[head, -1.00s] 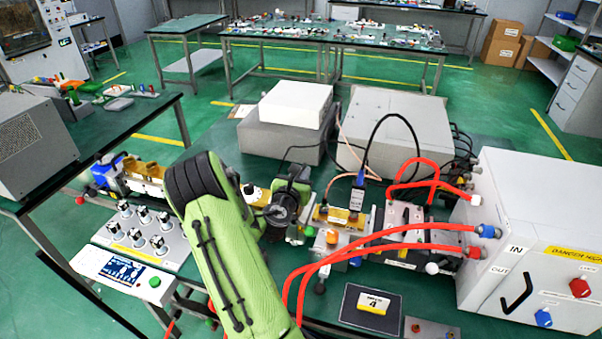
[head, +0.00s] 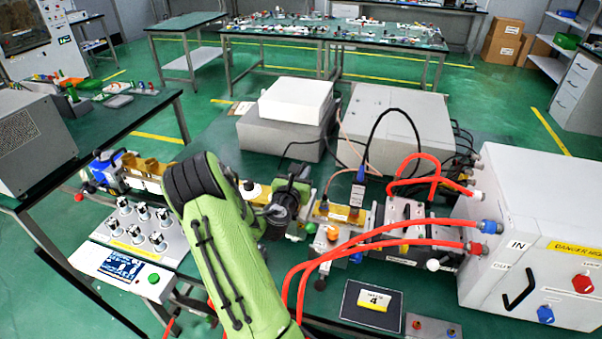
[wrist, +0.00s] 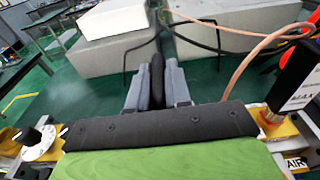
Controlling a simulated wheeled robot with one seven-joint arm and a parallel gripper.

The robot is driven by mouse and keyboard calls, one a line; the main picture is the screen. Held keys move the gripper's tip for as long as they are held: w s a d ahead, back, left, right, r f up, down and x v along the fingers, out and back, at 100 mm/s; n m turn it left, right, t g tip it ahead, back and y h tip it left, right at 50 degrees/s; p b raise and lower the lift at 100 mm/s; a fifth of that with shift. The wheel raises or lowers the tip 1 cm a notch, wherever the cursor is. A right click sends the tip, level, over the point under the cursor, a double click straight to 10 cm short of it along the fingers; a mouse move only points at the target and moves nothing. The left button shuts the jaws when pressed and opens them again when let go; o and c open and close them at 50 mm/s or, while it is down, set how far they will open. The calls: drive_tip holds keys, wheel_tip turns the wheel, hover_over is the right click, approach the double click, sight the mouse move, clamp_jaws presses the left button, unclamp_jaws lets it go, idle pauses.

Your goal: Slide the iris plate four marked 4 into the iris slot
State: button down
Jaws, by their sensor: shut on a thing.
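My gripper shows in the wrist view (wrist: 157,85), its two grey fingers shut on a narrow dark thing (wrist: 156,82); no number can be read on it. In the head view the wrist end of my arm is over the brass waveguide line, left of the upright black module with the blue top, and the fingertips are hidden. I cannot make out the iris slot; the part of the line under my gripper is hidden.
The black module (head: 357,195) stands close to the right of my gripper. Red hoses (head: 350,248) cross the line towards the white cabinet (head: 535,235). Grey boxes (head: 392,130) and cables lie behind. A knob panel (head: 145,225) is at the left.

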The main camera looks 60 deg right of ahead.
drive_tip(key=shift+f+b, duration=2.25)
drive_tip(key=shift+f, duration=0.55)
drive_tip(key=shift+r, duration=0.1)
drive_tip(key=shift+r+p, duration=5.2)
drive_tip(key=shift+p, duration=0.5)
